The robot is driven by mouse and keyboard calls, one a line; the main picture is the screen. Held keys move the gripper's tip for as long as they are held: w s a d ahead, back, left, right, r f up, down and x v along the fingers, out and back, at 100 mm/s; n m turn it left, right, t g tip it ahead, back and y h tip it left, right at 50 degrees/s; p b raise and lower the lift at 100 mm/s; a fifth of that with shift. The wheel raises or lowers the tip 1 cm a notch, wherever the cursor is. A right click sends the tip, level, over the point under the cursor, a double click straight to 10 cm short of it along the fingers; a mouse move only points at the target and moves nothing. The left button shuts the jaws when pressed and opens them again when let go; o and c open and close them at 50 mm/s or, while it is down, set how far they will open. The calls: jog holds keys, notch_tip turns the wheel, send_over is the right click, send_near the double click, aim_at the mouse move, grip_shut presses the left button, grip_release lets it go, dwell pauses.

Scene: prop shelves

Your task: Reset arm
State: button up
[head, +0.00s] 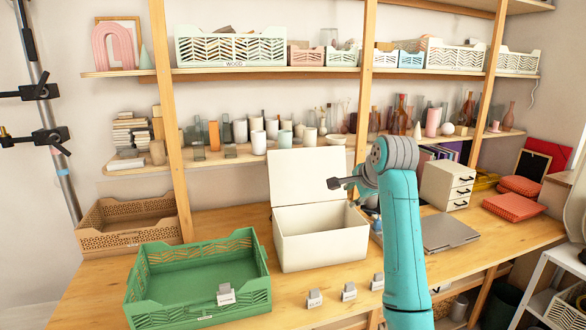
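My teal arm with its grey joint rises in the right middle of the head view. A dark piece at its left side, which looks like part of my gripper (335,184), shows in front of the open white box's raised lid. The rest of the gripper is hidden behind the arm, and I cannot tell whether its fingers are apart. I see nothing held in the visible part.
On the wooden table stand an open white box (322,246), an empty green crate (150,262) and small label holders (349,291). A tan crate (128,238) is behind left. A grey laptop-like slab (447,232) and white drawers (446,186) are right. Shelves rise behind.

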jog(key=s+f+n+t, duration=0.1)
jog(key=s+f, duration=0.3)
jog(key=f, duration=0.9)
jog(key=s+f+n, duration=0.2)
jog(key=s+f, duration=0.2)
jog(key=f, duration=1)
jog(key=s+d+f+n+t+h, duration=0.1)
jog(key=s+f+n+t, duration=0.15)
jog(key=s+f, duration=1.3)
jog(key=s+d+f+n, duration=0.1)
jog(key=s+n, duration=0.4)
jog(key=s, duration=2.2)
jog(key=s+r+n+t, duration=0.1)
jog(key=s+r+n, duration=0.1)
jog(key=s+r, duration=0.4)
jog(key=s+r+n+t, duration=0.1)
jog(key=s+r+n, duration=0.1)
jog(key=s+r, duration=0.5)
jog(key=s, duration=0.5)
jog(key=shift+s+d+h, duration=0.2)
jog(key=shift+s+h, duration=0.2)
